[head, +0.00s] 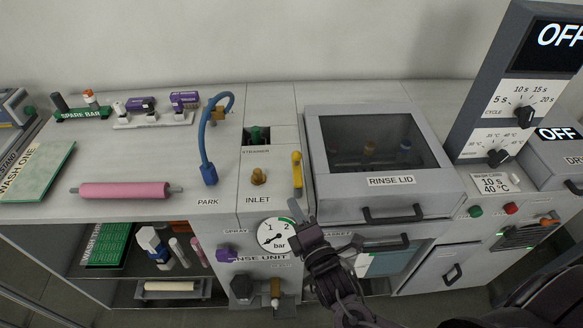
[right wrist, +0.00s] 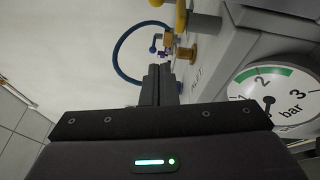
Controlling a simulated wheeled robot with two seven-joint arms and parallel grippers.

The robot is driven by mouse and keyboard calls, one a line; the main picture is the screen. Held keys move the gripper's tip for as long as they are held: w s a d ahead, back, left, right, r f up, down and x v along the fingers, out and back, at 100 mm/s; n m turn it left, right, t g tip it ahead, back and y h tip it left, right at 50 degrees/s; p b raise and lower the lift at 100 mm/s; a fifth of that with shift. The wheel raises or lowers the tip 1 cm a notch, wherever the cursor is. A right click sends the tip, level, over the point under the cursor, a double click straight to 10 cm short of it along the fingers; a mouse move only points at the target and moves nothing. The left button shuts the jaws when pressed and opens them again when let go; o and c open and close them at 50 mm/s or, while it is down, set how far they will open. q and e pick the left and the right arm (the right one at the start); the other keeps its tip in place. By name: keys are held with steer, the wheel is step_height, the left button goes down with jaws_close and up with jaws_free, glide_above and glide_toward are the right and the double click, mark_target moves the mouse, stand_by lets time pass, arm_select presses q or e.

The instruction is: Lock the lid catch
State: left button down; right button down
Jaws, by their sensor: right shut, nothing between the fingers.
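The grey rinse lid (head: 391,181), with a dark window and a black bar handle, looks closed on its housing. A yellow lever (head: 297,172) stands just left of the lid, roughly upright in the head view; I cannot tell for sure that it is the lid catch. A yellow part also shows at the top of the right wrist view (right wrist: 182,15). My right gripper (head: 296,212) is shut and empty, just below the yellow lever and beside the pressure gauge (head: 276,235). Its closed fingers (right wrist: 160,72) point away from the wrist camera. My left gripper is out of view.
A brass inlet knob (head: 259,176) and a blue hose (head: 210,150) stand left of the lever. A drawer-like front with a dark handle (head: 385,243) sits below the lid. A tall control panel (head: 510,90) rises at the right. The pink roller (head: 124,190) lies farther left.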

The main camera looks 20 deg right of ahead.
mark_target(293, 169)
steer(key=w, duration=0.3)
steer(key=w+p, duration=0.1)
steer(key=w, duration=0.2)
steer(key=w+p, duration=0.1)
steer(key=w, duration=0.3)
steer(key=shift+a+r, duration=0.35)
steer(key=shift+r, duration=0.05)
steer(key=d, duration=0.1)
steer(key=d+p, duration=0.2)
steer(key=shift+w+d+r, duration=0.1)
steer(key=shift+w+r, duration=0.15)
steer(key=shift+w, duration=0.1)
steer(key=shift+d, duration=0.35)
steer(key=shift+w+a, duration=0.1)
